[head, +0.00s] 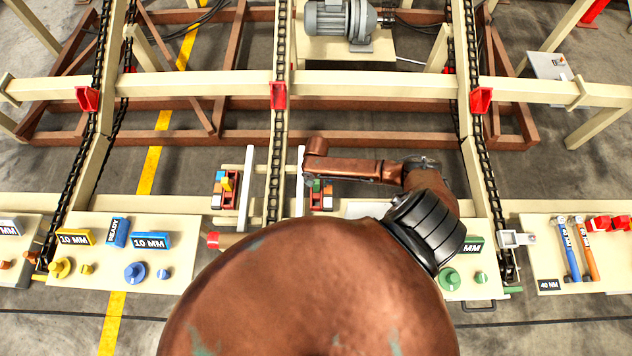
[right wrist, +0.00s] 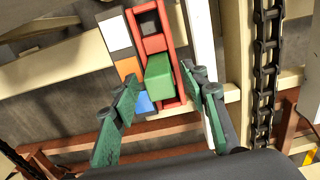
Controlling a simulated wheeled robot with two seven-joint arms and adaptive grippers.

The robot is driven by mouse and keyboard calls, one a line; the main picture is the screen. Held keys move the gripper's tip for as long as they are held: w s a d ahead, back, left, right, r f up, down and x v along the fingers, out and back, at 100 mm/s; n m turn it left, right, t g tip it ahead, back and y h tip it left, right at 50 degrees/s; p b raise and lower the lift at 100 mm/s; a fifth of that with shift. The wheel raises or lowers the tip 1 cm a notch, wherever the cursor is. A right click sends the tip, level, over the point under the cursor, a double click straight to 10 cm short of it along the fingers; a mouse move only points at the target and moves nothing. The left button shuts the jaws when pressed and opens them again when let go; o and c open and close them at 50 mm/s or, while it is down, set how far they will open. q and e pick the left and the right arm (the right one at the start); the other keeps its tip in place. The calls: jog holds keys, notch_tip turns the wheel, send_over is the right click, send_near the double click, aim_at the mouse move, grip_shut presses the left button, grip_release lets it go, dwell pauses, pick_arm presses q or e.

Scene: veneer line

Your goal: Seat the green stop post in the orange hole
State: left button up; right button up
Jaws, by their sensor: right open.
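The green stop post (right wrist: 159,80) stands in a red holed block (right wrist: 152,44) in the right wrist view. Beside the block are a white patch (right wrist: 115,33), an orange patch (right wrist: 127,67) and a blue patch (right wrist: 143,102). The post hides its own base and the hole beneath, so I cannot tell which hole it is at or how deep it sits. My right gripper (right wrist: 161,84) is open, one green-padded finger on each side of the post, with gaps visible. In the head view the post (head: 317,185) shows small below my right wrist. My left gripper is out of view.
A white rail (right wrist: 203,50) and a chain (right wrist: 266,60) run close beside the block. A similar block with a yellow post (head: 227,183) stands to the left.

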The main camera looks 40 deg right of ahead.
notch_tip(320, 180, up, 12)
dwell(0.6)
dwell(0.4)
